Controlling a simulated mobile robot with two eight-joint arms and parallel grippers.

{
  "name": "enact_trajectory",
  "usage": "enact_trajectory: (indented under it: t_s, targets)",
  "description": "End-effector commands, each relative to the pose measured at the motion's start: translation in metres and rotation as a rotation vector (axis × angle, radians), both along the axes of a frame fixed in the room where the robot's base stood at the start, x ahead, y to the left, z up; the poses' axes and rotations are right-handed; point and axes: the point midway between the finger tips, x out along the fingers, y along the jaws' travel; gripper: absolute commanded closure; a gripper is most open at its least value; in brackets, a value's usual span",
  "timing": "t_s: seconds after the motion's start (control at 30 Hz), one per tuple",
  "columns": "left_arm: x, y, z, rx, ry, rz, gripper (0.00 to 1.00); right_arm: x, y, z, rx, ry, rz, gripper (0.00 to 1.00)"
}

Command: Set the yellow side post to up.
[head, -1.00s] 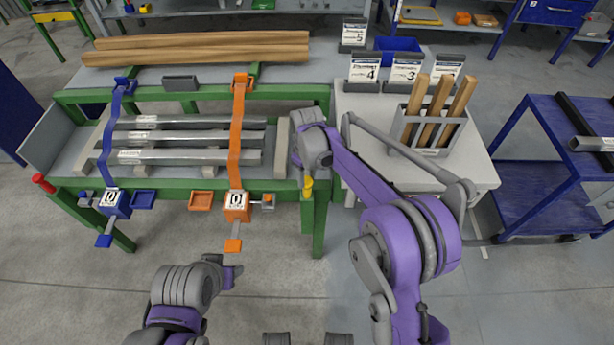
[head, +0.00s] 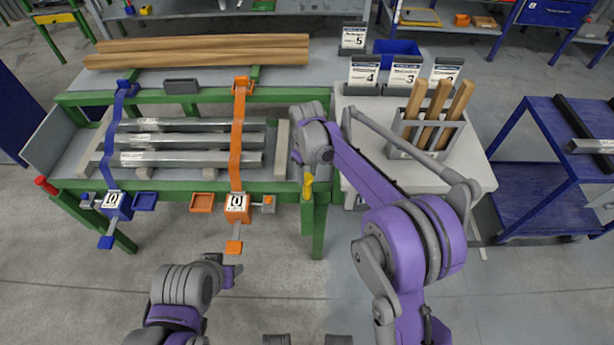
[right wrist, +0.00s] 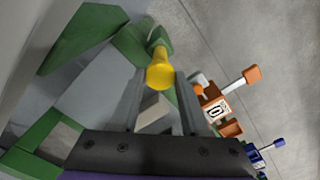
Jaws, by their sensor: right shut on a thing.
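The yellow side post (head: 308,187) stands at the front right corner of the green runout table (head: 270,187). It also shows in the right wrist view (right wrist: 160,74), its round yellow head between the two finger tips and its stem running down to a green part. My right gripper (head: 308,173) is shut on the yellow side post from above; its fingers are mostly hidden in the head view. Its fingers show clearly in the right wrist view (right wrist: 161,80). My left gripper (head: 232,276) is low in front of the table, away from the post; its jaws are unclear.
Grey bars (head: 190,140) lie on the table under a blue strap (head: 112,135) and an orange strap (head: 237,130). A red post (head: 44,184) is at the front left corner. A pale side table (head: 470,172) with a holder of wooden pieces (head: 432,115) is to the right.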

Motion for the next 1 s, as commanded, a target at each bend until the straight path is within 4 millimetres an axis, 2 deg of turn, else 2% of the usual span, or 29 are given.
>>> enact_trajectory:
  t_s: [0.03, 0.2, 0.4, 0.5, 0.7, 1.0]
  targets:
    - [0.002, 0.000, 0.011, 0.000, -0.004, 0.000, 0.50, 0.001, 0.000, 0.019, 0.000, -0.003, 0.000, 1.00]
    - [0.006, 0.000, 0.035, 0.000, -0.013, 0.000, 0.50, 0.001, 0.000, 0.068, 0.001, -0.004, 0.000, 1.00]
    - [0.013, 0.000, 0.062, 0.000, -0.026, 0.000, 0.50, 0.001, 0.000, 0.120, 0.001, -0.004, 0.000, 1.00]
    - [0.016, 0.000, 0.073, 0.000, -0.032, 0.000, 0.50, 0.001, 0.000, 0.140, 0.001, -0.004, 0.000, 1.00]
    - [0.021, 0.000, 0.086, 0.000, -0.040, 0.000, 0.50, 0.001, 0.000, 0.164, 0.001, -0.004, 0.000, 1.00]
    - [0.021, 0.000, 0.088, 0.000, -0.042, 0.000, 0.50, 0.000, 0.000, 0.169, 0.001, -0.002, 0.000, 1.00]
